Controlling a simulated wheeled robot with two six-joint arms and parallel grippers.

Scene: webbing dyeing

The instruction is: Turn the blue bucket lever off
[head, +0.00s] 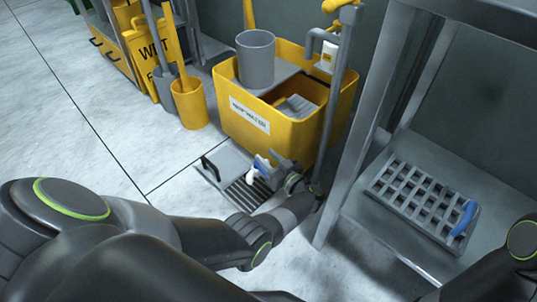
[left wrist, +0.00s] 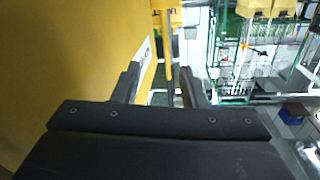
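A small blue and white tap-like piece (head: 260,168) sits low in front of the yellow bin (head: 243,123), above a grey slotted floor tray (head: 225,168). The blue part looks like the lever, but its exact position is too small to tell. My left gripper (head: 280,163) is right beside it, close to the bin's lower front; whether it touches is unclear. In the left wrist view my left gripper (left wrist: 160,88) has its fingers apart with nothing clearly held. The yellow wall (left wrist: 60,60) fills that view's left side. My right gripper is out of view.
A grey bucket (head: 256,58) stands on top of the yellow bin. A grey upright post (head: 333,100) and metal shelf frame (head: 362,110) are close on the right. A grate (head: 405,195) with a blue handle (head: 464,217) lies on the shelf.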

